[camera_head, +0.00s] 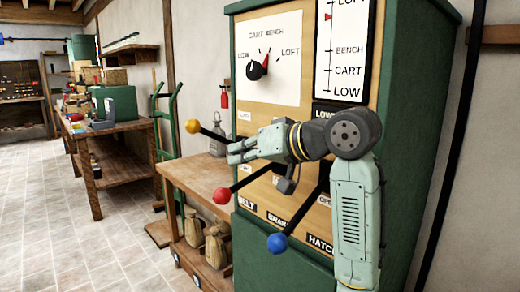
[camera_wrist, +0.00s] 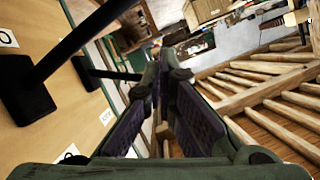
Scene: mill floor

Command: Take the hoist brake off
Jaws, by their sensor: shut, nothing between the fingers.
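The brake lever with a red knob (camera_head: 221,195) sticks out from a green cabinet's panel, above the BRAKE label (camera_head: 278,218). Its rod slopes down and left from the panel. A yellow-knobbed lever (camera_head: 193,126) is above and left of it, and a blue-knobbed lever (camera_head: 277,242) is below and right. My gripper (camera_head: 231,152) is shut and empty, pointing left between the yellow and red knobs, apparently touching neither. In the wrist view my gripper (camera_wrist: 163,75) has its fingers together. Two black levers (camera_wrist: 78,42) stand left of it there, their knobs out of sight.
The panel has a dial (camera_head: 257,70) marked LOW, CART, BENCH and LOFT, and a scale (camera_head: 342,50) with a red pointer near LOFT. A wooden bench (camera_head: 190,172) stands left of the cabinet, with sacks (camera_head: 215,245) below. Open tiled floor (camera_head: 90,240) lies further left.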

